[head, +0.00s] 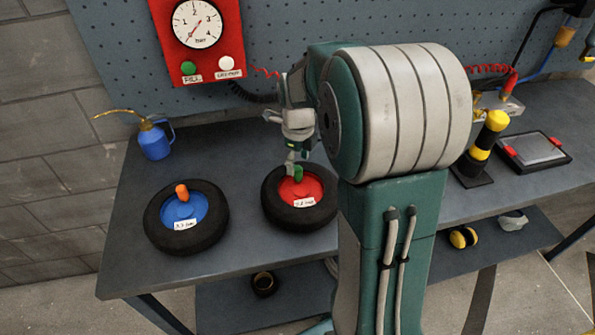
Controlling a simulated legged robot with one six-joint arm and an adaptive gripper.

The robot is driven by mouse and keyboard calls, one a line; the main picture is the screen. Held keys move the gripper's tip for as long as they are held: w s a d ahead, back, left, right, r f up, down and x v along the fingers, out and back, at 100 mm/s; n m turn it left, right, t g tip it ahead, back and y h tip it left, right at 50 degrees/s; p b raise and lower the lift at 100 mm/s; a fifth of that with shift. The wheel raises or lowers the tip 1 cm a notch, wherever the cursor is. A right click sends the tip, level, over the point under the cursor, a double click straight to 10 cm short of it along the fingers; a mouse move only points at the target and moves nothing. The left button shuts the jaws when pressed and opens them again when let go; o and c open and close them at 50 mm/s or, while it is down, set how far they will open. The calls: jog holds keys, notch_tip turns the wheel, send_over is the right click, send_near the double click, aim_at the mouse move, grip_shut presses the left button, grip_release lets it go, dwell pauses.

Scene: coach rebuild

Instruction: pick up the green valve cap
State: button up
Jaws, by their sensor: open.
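The green valve cap (298,173) stands on the red hub (313,188) of the right-hand wheel (272,211), which lies flat on the bench. My gripper (291,168) is open, close above and beside the cap's left side. I cannot tell whether a finger touches the cap. My arm hides part of the gripper and the bench to the right of this wheel.
A second wheel (155,233) with a blue hub and an orange cap (181,191) lies to the left. A blue oil can (155,142) stands behind it. A red gauge panel (222,50) hangs on the pegboard. A tablet (534,150) lies far right. Bench (125,265) is clear at front left.

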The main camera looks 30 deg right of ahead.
jog(key=shift+f, duration=1.35)
jog(key=c, duration=0.9)
jog(key=shift+c, duration=0.2)
jog(key=shift+r, duration=0.55)
notch_tip(320, 180, up, 2)
jog(key=shift+r, duration=0.25)
jog(key=s+d+r, duration=0.3)
jog(key=s+r, duration=1)
jog(key=shift+s+d+r, duration=0.15)
jog(key=shift+s+r, duration=0.1)
jog(key=shift+s, duration=0.1)
